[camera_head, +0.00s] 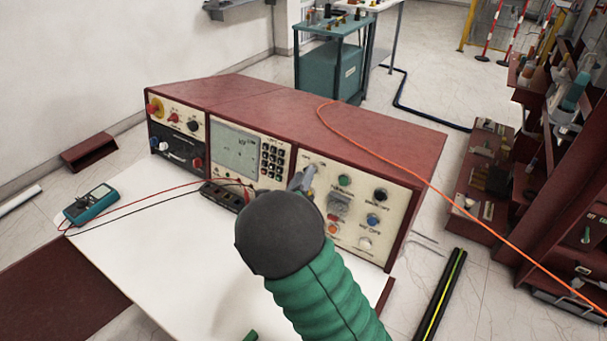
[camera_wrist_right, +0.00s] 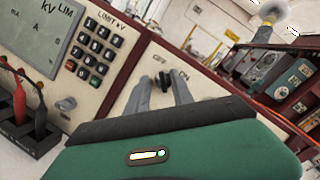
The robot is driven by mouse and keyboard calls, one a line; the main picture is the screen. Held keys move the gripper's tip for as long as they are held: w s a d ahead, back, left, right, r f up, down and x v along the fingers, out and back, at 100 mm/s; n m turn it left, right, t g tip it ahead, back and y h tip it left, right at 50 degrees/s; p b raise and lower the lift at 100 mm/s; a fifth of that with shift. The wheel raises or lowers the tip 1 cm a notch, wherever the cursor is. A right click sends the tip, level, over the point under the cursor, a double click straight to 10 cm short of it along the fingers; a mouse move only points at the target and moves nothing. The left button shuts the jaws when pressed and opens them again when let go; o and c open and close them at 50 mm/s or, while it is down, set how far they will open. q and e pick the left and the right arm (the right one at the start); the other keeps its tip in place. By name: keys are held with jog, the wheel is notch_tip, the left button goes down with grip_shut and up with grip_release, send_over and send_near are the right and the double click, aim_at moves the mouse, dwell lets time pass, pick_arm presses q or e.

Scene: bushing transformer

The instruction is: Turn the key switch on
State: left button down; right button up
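The key switch (camera_wrist_right: 163,80) is a small dark knob on the cream panel, with OFF printed to its left and ON to its right in the right wrist view. Its exact turn is too small to tell. My right gripper (camera_wrist_right: 163,92) has its two grey fingers apart, one on each side of the switch; contact cannot be told. In the head view the right gripper (camera_head: 301,180) reaches the left part of the console's right panel, and its fingers and my green arm hide the switch.
The dark red console (camera_head: 375,138) stands on a white table (camera_head: 170,255). Several buttons and knobs sit right of my gripper, including a green button (camera_head: 344,181). A keypad (camera_wrist_right: 95,50) is to the left. A multimeter (camera_head: 91,204) and red and black leads lie at left.

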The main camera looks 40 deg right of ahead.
jog(key=shift+s+r, duration=0.1)
jog(key=shift+d, duration=0.1)
jog(key=shift+c, duration=1.1)
jog(key=shift+d+f, duration=0.25)
jog(key=shift+d, duration=0.15)
grip_shut()
pick_arm(q)
jog(key=shift+s+d+r, duration=0.1)
jog(key=shift+s+d, duration=0.05)
jog(key=shift+d, duration=0.2)
pick_arm(e)
jog(key=shift+a, duration=0.1)
